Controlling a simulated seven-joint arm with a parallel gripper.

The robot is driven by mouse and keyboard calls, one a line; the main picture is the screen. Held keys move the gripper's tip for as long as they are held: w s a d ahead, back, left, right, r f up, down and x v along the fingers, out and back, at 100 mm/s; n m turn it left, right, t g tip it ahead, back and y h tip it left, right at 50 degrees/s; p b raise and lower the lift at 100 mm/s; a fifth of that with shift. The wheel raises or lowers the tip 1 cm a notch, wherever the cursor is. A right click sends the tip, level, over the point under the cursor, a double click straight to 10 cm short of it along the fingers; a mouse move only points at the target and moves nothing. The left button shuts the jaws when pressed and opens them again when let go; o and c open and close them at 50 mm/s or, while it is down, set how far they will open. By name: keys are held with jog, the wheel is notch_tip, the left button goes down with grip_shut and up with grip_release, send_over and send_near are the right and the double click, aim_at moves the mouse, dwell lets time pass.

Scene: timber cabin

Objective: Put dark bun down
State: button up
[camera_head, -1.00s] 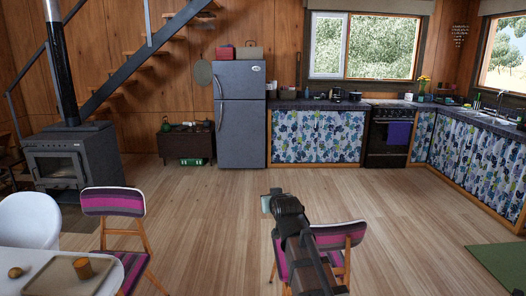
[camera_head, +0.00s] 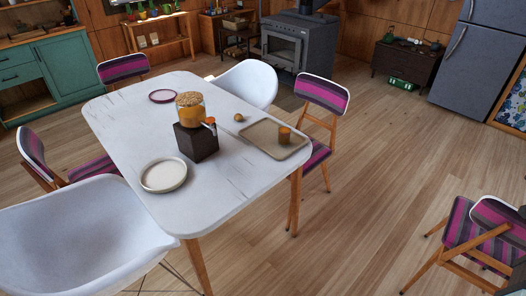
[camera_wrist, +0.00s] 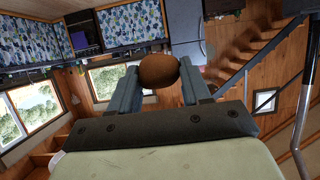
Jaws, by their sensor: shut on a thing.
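In the wrist view, my gripper (camera_wrist: 160,84) is shut on the dark bun (camera_wrist: 159,70), a round brown thing held between its two fingers. The wrist picture looks upside down, with windows and stairs behind the bun. In the head view, the gripper and the held bun are not in sight. The white table (camera_head: 225,195) stands left of centre. A smaller, lighter brown bun (camera_head: 240,117) lies on it, beside the tan tray (camera_head: 262,146).

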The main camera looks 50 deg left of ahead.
jog(key=s+a+f+n+g+y, duration=0.1)
jog(key=s+a+f+n+y, duration=0.35)
jog(key=a, duration=1.25)
jog(key=s+a+r+n+g+y, duration=0.15)
jog(key=s+a, duration=0.55)
jog(key=a, duration=1.1)
jog(key=s+a+f+n+g+y, duration=0.1)
jog(key=s+a+f+n+y, duration=0.35)
jog(key=a, duration=1.25)
jog(key=s+a+f+n+g+y, duration=0.25)
jog(key=s+a+g, duration=0.25)
jog(key=s+a, duration=2)
jog(key=s+a+f+n+g, duration=0.1)
jog(key=s+a+f, duration=0.3)
jog(key=s+a, duration=0.45)
jog(key=s+a+f, duration=0.3)
jog(key=s+a, duration=0.2)
jog(key=s, duration=0.7)
jog(key=s+a+f+n+g, duration=0.1)
jog(key=s+a+f, duration=0.4)
jog(key=s, duration=0.6)
notch_tip(320, 180, up, 4)
jog(key=m+t+h, duration=0.7)
jog(key=m+t, duration=0.2)
jog(key=m, duration=0.1)
send_over(155, 182)
jog(key=shift+f, duration=4.7)
